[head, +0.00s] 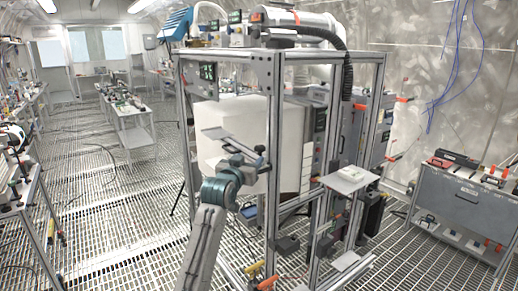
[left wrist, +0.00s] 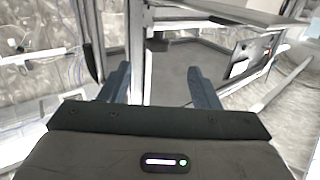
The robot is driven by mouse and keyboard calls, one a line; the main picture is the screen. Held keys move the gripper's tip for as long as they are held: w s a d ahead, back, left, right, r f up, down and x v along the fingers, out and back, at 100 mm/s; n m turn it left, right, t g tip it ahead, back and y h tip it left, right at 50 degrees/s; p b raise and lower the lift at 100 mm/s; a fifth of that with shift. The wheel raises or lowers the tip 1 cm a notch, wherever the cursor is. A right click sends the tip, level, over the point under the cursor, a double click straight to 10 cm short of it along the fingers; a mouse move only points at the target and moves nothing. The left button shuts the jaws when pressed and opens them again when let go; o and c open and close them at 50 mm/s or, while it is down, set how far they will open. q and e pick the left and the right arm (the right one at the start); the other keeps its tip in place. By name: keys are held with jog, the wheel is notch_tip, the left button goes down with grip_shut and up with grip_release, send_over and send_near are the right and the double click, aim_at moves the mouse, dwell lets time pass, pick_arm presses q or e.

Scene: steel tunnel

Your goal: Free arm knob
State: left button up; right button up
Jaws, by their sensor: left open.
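My left arm comes up from the bottom of the head view, and its gripper (head: 246,156) is beside the near upright post (head: 272,120) of a metal frame. In the left wrist view the two dark fingers of my left gripper (left wrist: 160,86) are apart. A pale upright post (left wrist: 136,50) shows between them, nearer the left finger; I cannot tell its distance. Nothing is visibly held. I cannot pick out an arm knob with certainty in either view. My right gripper is not in view.
The frame encloses a large white box (head: 232,125), with a black corrugated hose (head: 347,75) on its right. A small pale shelf (head: 350,179) juts out at the right. A grey cabinet (head: 465,200) stands further right. Open grated floor (head: 120,210) lies to the left.

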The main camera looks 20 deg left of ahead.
aim_at(258, 151)
pick_arm(q)
jog(key=w+p, duration=0.1)
jog(key=w, duration=0.1)
jog(key=w+p, duration=0.1)
jog(key=w, duration=0.2)
jog(key=w+p, duration=0.1)
jog(key=w, duration=0.2)
jog(key=shift+d+r+p, duration=0.15)
jog(key=shift+d+p, duration=0.15)
jog(key=shift+p, duration=0.05)
jog(key=shift+w, duration=0.65)
jog(key=shift+d, duration=0.1)
jog(key=shift+c, duration=0.8)
jog(key=c, duration=0.8)
jog(key=shift+f, duration=0.2)
